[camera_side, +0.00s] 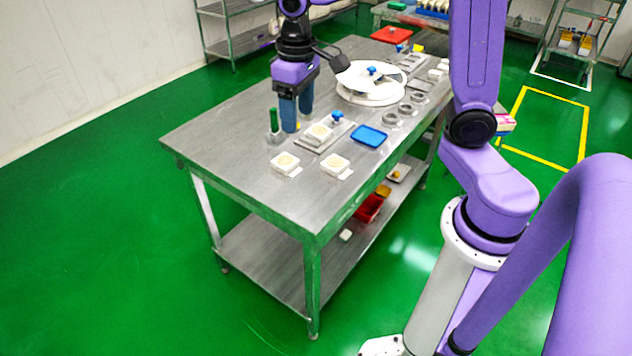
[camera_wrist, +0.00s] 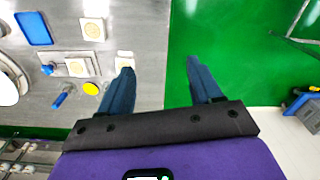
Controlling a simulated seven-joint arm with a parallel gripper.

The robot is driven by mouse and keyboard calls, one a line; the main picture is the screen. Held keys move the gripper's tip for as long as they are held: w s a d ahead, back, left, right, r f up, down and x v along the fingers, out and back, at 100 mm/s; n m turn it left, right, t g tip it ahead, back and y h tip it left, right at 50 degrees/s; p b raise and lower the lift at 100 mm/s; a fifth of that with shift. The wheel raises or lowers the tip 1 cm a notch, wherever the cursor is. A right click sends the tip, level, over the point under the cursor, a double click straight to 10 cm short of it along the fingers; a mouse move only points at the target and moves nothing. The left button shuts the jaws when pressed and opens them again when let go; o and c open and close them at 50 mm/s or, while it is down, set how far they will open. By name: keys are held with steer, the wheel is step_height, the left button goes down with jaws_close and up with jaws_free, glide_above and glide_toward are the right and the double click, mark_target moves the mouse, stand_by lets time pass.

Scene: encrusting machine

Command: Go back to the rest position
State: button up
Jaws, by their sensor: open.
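My gripper (camera_side: 297,108) hangs over the steel table (camera_side: 230,140) in the side view, its blue fingers pointing down. In the wrist view my gripper (camera_wrist: 160,80) has its two fingers wide apart, with nothing between them. The gap lies across the table's edge, with green floor on its right. A green peg-like thing (camera_side: 273,120) stands beside the fingers in the side view. Whether the fingertips touch the tabletop cannot be told.
Square cream pieces (camera_side: 335,164) lie near the fingers, one on a grey plate. A blue tray (camera_side: 369,136), grey rings (camera_side: 391,118) and a white round turntable (camera_side: 370,84) stand to the right. The table's left front corner is bare.

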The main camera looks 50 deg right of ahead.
steer(key=s+f+n, duration=0.2)
steer(key=s+n, duration=0.8)
steer(key=s, duration=1.2)
steer(key=shift+s+a+f, duration=0.2)
steer(key=shift+f, duration=0.2)
